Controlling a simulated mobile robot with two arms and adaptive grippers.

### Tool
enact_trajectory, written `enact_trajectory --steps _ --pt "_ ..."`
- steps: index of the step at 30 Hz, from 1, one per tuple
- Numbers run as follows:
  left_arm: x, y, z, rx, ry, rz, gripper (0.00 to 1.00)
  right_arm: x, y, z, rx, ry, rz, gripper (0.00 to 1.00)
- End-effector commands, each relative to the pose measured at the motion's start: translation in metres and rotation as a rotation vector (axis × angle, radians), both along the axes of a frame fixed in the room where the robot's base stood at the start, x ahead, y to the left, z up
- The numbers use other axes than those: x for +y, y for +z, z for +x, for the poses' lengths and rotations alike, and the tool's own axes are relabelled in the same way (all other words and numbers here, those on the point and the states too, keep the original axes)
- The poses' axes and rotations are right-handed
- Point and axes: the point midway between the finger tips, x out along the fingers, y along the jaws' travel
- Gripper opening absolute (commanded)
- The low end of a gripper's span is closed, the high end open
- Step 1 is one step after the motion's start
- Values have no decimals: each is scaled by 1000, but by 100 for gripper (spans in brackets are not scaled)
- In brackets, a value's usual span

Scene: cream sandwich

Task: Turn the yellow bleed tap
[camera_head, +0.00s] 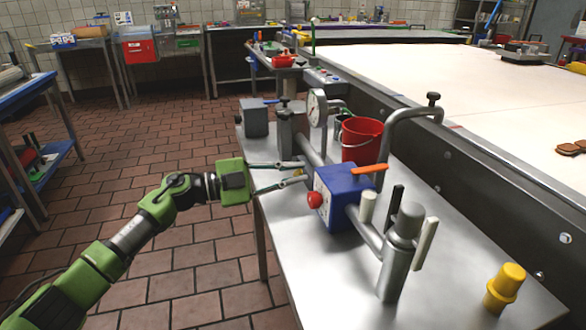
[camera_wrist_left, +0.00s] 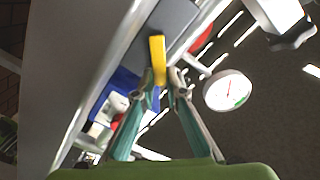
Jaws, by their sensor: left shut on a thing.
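The yellow bleed tap (camera_wrist_left: 158,58) shows in the left wrist view as a short yellow lever between my fingertips. In the head view only a small bit of yellow (camera_head: 298,171) shows at the fingers, beside the pipework; the rest is hidden. My left gripper (camera_head: 303,173) reaches in from the left over the table edge, with its fingers closed on the tap. In the left wrist view the gripper (camera_wrist_left: 163,82) has a fingertip on each side of the lever. My right gripper is not in view.
A blue box (camera_head: 343,195) with a red knob (camera_head: 314,200) and orange lever (camera_head: 370,170) stands just right of my fingers. A gauge (camera_head: 317,108) rises behind them. A red bucket (camera_head: 361,140) and yellow cap (camera_head: 505,284) stand on the metal table (camera_head: 330,275).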

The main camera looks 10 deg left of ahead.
Motion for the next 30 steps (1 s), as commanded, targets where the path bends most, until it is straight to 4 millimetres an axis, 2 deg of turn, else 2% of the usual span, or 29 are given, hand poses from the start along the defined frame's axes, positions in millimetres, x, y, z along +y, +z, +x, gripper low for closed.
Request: enact_trajectory --steps 15,16,18,30 --pt "-1 -3 -1 -18 -1 9 0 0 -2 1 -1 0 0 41" --pt "-1 -3 -1 -18 -2 10 17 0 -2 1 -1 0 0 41" --pt "-1 -2 -1 -18 -1 10 29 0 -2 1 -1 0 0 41" --pt "5 -2 -2 -18 1 9 29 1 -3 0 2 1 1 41"
